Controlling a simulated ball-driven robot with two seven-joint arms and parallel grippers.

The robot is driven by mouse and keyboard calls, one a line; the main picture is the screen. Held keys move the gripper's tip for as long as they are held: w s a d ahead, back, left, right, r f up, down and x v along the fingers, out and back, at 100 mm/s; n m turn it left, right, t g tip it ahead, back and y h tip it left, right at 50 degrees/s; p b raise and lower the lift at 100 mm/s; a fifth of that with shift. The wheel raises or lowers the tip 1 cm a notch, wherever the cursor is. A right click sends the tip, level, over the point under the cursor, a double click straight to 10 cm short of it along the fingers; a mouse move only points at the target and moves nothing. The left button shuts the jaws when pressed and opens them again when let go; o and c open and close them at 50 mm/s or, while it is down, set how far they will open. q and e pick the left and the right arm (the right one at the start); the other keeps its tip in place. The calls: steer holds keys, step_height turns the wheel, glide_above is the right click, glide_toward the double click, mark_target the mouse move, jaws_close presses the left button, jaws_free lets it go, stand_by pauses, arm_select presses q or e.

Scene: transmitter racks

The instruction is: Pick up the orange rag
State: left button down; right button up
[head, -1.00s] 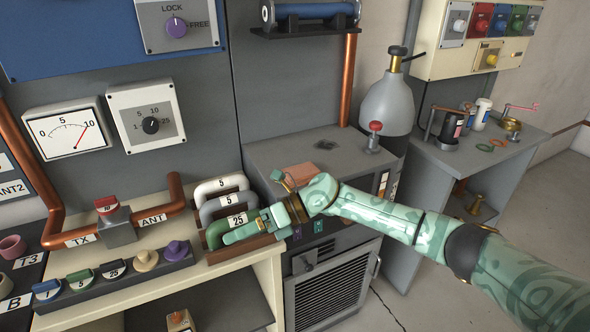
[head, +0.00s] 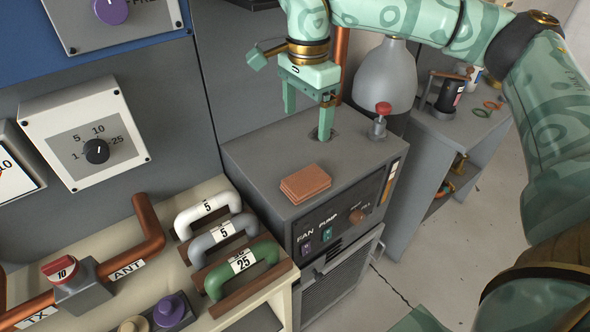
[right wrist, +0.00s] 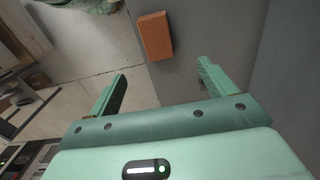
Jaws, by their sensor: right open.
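The orange rag (head: 306,184) lies folded in a flat, layered stack on top of the grey cabinet, near its front edge. It also shows at the top of the right wrist view (right wrist: 155,36), beyond the finger tips. My right gripper (head: 308,122) points down above the back part of the cabinet top, behind the rag and apart from it. Its two fingers are spread with nothing between them, which the right wrist view (right wrist: 162,82) shows too. My left gripper is not in view.
The grey cabinet (head: 255,165) has a red-topped valve (head: 380,122) at its right rear. A grey gas cylinder (head: 384,75) stands behind. Handled plugs, one of them green (head: 243,266), sit on the cream bench to the left. The cabinet top around the rag is clear.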

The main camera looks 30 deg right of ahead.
steer(key=b, duration=0.3)
glide_above(306, 179)
steer(key=f, duration=0.9)
steer(key=shift+w+f, duration=0.35)
steer(key=shift+w, duration=0.05)
steer(key=shift+s+f, duration=0.15)
steer(key=shift+f, duration=0.65)
steer(key=f, duration=0.1)
steer(key=f+b, duration=0.2)
steer(key=f, duration=0.1)
steer(key=shift+s, duration=0.25)
steer(key=shift+f, duration=0.4)
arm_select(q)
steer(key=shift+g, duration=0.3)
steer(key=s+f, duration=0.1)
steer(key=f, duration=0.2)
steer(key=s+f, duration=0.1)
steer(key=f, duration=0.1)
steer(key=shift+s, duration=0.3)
arm_select(e)
steer(key=shift+r, duration=0.1)
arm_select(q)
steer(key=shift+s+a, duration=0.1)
arm_select(e)
steer(key=c, duration=1.1)
